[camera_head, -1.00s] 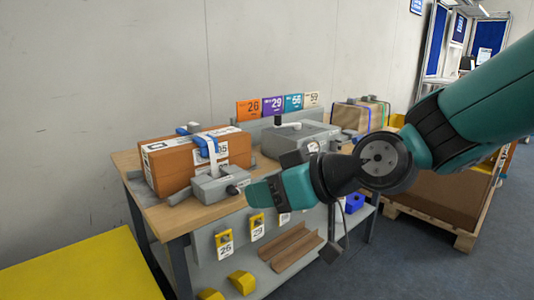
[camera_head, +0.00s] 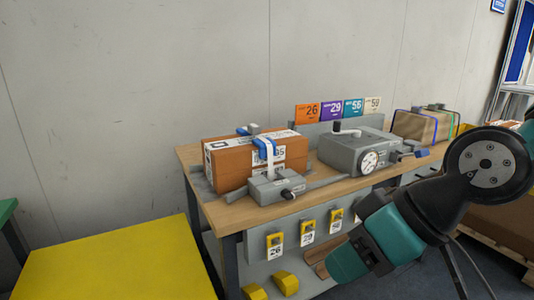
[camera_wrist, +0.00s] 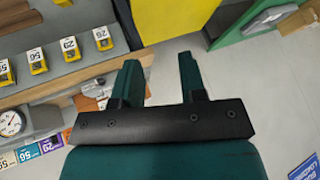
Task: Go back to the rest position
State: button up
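My gripper (camera_wrist: 163,82) shows in the wrist view with its two teal fingers apart and nothing between them. Grey floor and a strip of yellow lie beyond the fingertips. In the head view my arm comes in from the right and its teal end hangs low in front of the workbench (camera_head: 264,216). The fingertips are not clear there. The gripper is apart from the orange-brown box (camera_head: 232,163), which sits strapped in a grey fixture on the bench.
A grey device with a dial (camera_head: 350,153) stands on the bench, with numbered cards (camera_head: 331,110) behind. Yellow scanners (camera_head: 307,227) hang on the bench front. A yellow surface (camera_head: 115,262) fills the lower left. A wrapped carton (camera_head: 421,125) stands at the right.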

jog(key=s+d+g+h+p, duration=0.2)
jog(key=s+d+g+h, duration=0.1)
jog(key=s, duration=0.4)
notch_tip(320, 180, up, 14)
jog(key=p, duration=1.3)
jog(key=shift+w+r+m, duration=0.25)
jog(key=shift+w+m, duration=0.05)
